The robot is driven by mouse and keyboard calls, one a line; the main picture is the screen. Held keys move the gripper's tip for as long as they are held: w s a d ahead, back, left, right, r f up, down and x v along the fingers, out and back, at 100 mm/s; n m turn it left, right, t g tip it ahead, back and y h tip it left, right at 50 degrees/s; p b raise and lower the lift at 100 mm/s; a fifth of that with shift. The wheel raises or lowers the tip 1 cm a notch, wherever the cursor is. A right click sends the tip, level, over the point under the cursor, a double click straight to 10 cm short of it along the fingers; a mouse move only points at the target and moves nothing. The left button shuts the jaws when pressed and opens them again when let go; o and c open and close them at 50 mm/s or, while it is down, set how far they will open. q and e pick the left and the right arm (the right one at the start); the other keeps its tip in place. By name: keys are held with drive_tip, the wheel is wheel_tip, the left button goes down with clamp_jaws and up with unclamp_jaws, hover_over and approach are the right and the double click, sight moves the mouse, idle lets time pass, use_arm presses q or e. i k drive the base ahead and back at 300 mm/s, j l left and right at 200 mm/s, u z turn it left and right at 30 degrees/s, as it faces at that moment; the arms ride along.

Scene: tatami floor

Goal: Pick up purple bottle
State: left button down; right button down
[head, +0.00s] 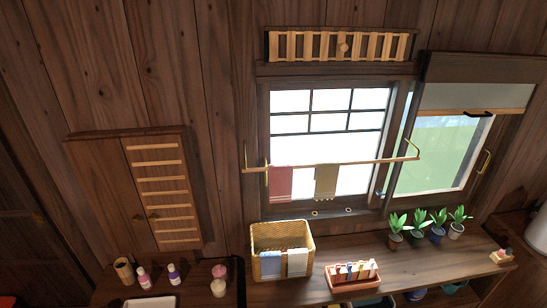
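A small purple bottle (174,274) with a pale band stands upright on the dark wooden counter (205,291) at the lower left of the head view. A similar bottle (144,278), whiter with a pinkish-purple part, stands just left of it. Both are small in the picture, so their labels are not readable. Neither of my grippers is in view, and nothing is seen touching the bottles.
A wooden cup (124,270) stands left of the bottles, a pink-topped jar (218,287) right, and a white tray (150,303) in front. Further right are a wicker basket (283,236), a tray of small tubes (352,275) and potted plants (416,230). A cabinet (135,188) hangs above.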

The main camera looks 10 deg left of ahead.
sight(175, 279)
drive_tip(key=u, duration=1.25)
drive_tip(key=i+j, duration=0.15)
drive_tip(key=j, duration=0.2)
drive_tip(key=i+j, duration=0.2)
drive_tip(key=i+j+z, duration=0.1)
drive_tip(key=j, duration=0.35)
drive_tip(key=i, duration=0.05)
